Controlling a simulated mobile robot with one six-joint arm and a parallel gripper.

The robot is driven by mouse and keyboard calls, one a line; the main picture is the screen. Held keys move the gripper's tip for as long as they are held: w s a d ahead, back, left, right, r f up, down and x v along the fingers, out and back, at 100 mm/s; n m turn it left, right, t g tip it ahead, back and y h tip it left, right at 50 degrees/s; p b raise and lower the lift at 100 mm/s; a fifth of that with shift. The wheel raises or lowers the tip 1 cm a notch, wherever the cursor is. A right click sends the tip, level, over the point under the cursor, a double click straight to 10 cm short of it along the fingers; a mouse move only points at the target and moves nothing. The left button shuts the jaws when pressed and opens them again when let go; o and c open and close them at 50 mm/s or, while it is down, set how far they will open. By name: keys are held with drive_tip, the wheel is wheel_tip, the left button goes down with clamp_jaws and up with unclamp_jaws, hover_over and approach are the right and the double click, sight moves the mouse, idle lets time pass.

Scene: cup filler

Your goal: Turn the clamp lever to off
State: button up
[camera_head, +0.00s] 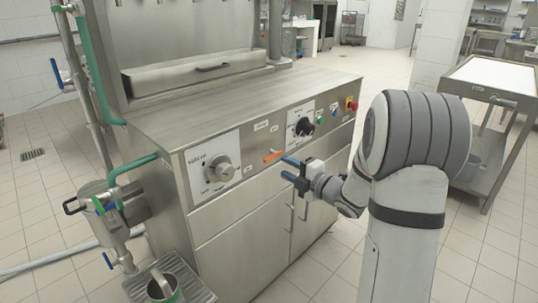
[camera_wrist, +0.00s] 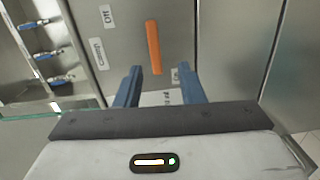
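The orange clamp lever (camera_head: 272,156) sticks out from the steel front panel of the machine. In the wrist view the lever (camera_wrist: 153,47) stands nearly upright in the picture, tilted slightly. A label reading "Off" (camera_wrist: 107,15) is to its upper left, and a "Clamp" label (camera_wrist: 98,53) is on its left. A small label partly hidden by the right finger is at its lower right. In the wrist view the open gripper (camera_wrist: 158,72) is just below the lever, whose lower end reaches toward the gap; contact cannot be told.
A large round dial (camera_head: 220,169) is left of the lever, and a black knob (camera_head: 304,127) and red emergency button (camera_head: 351,104) are to its right. Cabinet doors with handles are below. A steel cart (camera_head: 492,75) stands at the right.

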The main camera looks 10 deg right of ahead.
sight(271, 159)
drive_tip(key=shift+n+y, duration=0.5)
drive_tip(key=x, duration=0.7)
drive_tip(key=shift+w+a+r+b, duration=0.1)
drive_tip(key=shift+w+a+b, duration=0.05)
drive_tip(key=shift+a+b, duration=0.25)
clamp_jaws()
drive_tip(key=shift+d, duration=0.2)
drive_tip(key=shift+a, duration=0.1)
